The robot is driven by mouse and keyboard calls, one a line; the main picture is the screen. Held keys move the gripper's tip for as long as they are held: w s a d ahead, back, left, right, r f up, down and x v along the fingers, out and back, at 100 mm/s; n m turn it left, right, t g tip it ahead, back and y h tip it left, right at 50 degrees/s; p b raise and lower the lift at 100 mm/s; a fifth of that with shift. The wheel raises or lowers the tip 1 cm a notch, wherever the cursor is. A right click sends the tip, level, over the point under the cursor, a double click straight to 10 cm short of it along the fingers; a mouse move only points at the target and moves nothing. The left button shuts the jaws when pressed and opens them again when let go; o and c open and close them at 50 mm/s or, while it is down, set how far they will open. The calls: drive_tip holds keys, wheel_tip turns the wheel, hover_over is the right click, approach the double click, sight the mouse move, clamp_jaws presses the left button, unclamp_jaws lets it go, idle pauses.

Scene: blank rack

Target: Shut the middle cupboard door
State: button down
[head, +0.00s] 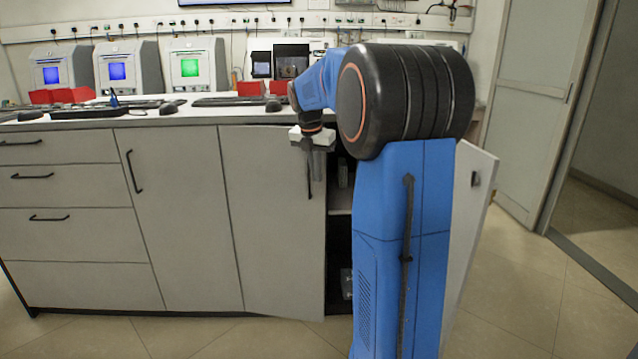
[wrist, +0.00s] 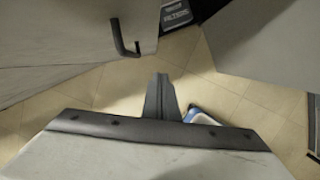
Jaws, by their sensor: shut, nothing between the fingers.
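The middle cupboard door (head: 272,230) is a light grey panel standing slightly ajar, its lower right corner a little out from the cupboard front. Its dark bar handle (head: 309,178) is near its right edge. In the wrist view, a grey panel with a dark handle (wrist: 124,38) at upper left looks like this door. My gripper (head: 318,172) points down by the door's upper right edge, near the handle. Its fingers (wrist: 161,98) are shut and empty in the wrist view. I cannot tell whether they touch the door.
The right cupboard door (head: 475,220) stands wide open, partly hidden behind my arm. Dark shelves show in the gap between the doors. A left door (head: 178,220) and drawers (head: 75,235) are shut. The worktop (head: 225,113) carries keyboards and devices. Floor is clear in front.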

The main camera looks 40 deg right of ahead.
drive_tip(key=v, duration=0.3)
drive_tip(key=shift+s+r, duration=0.1)
drive_tip(key=shift+r, duration=0.2)
drive_tip(key=c, duration=2.3)
unclamp_jaws()
drive_tip(key=shift+r, duration=0.3)
drive_tip(key=o, duration=0.4)
drive_tip(key=w+a+r, duration=0.1)
drive_tip(key=r, duration=0.4)
drive_tip(key=w+a+r+n+t+h, duration=0.1)
drive_tip(key=w+a+r, duration=0.1)
drive_tip(key=r, duration=0.4)
drive_tip(key=shift+w+a+r, duration=0.15)
drive_tip(key=shift+w+r, duration=0.05)
drive_tip(key=shift+w, duration=0.1)
drive_tip(key=x, duration=1.7)
drive_tip(key=shift+d, duration=0.25)
clamp_jaws()
